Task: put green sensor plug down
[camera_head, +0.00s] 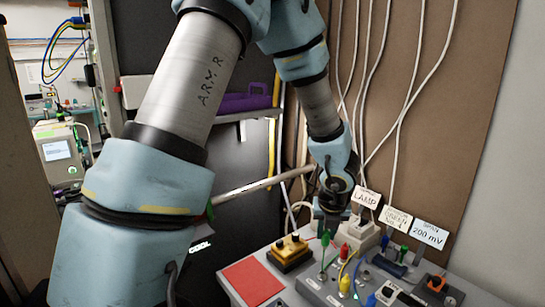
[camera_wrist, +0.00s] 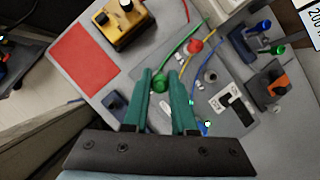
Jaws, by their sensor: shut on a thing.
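My gripper (camera_wrist: 160,74) shows in the wrist view as two teal fingers, with the green sensor plug (camera_wrist: 159,84) between their tips. A green lead runs from the plug toward the upper right. In the head view my gripper (camera_head: 329,214) is above the grey panel (camera_head: 315,293), and the green plug (camera_head: 325,240) shows just below it. I cannot tell whether the plug touches the panel.
A red square (camera_head: 253,281) lies flat and bare at the panel's left, beside a yellow box (camera_head: 290,252) with black knobs. Red (camera_head: 345,251) and yellow (camera_head: 345,284) plugs stand close by. Labelled cards, including a 200 mV card (camera_head: 430,234), stand behind at the right.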

